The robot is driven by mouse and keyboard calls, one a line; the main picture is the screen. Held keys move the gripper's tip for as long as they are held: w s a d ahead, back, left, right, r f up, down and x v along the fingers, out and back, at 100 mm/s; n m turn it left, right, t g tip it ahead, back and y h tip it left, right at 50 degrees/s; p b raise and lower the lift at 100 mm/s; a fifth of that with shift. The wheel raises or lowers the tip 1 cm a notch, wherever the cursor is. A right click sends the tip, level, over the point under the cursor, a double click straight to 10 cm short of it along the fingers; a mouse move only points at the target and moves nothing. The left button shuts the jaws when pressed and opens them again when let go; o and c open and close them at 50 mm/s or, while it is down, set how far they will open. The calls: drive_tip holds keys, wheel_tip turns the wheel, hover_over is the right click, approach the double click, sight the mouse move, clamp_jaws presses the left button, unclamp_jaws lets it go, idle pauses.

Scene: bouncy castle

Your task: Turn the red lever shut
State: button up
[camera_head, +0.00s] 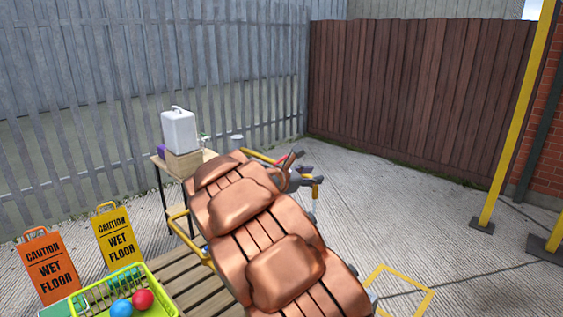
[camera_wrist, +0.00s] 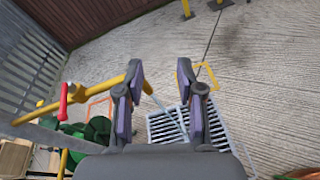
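The red lever (camera_wrist: 63,101) is at the left of the wrist view, upright beside a yellow pipe (camera_wrist: 102,84). The pipe runs from the left edge to behind my gripper's left finger. In the head view, my gripper (camera_head: 306,181) is beyond my copper-coloured arm, near a small red part (camera_head: 283,158) that may be the lever. My arm hides much of the pipework there.
A table (camera_head: 158,161) at the fence holds a white canister (camera_head: 179,131). Two wet-floor signs (camera_head: 117,240) and a basket (camera_head: 164,296) of balls stand at lower left. A green coil (camera_wrist: 97,130) and a floor grate (camera_wrist: 165,128) lie below my gripper. Concrete at right is largely clear.

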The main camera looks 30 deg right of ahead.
drive_tip(key=w+f+n+t, duration=0.1)
drive_tip(key=w+n+t, duration=0.25)
drive_tip(key=w, duration=0.45)
drive_tip(key=n+t, duration=0.3)
drive_tip(key=n, duration=0.4)
approach(280, 160)
drive_tip(key=x, duration=0.5)
drive_tip(key=shift+m+h, duration=0.25)
drive_tip(key=shift+h, duration=0.05)
drive_tip(key=x, duration=0.1)
drive_tip(key=p+x, duration=0.1)
drive_tip(key=x, duration=0.2)
drive_tip(key=shift+w+d+f, duration=0.1)
drive_tip(key=shift+d+f, duration=0.05)
drive_tip(key=shift+f, duration=0.15)
drive_tip(key=shift+w+d, duration=0.2)
drive_tip(key=shift+w, duration=0.05)
drive_tip(key=shift+p+x, duration=0.4)
drive_tip(key=shift+x, duration=0.5)
drive_tip(key=shift+f, duration=0.1)
drive_tip(key=shift+a, duration=0.1)
clamp_jaws()
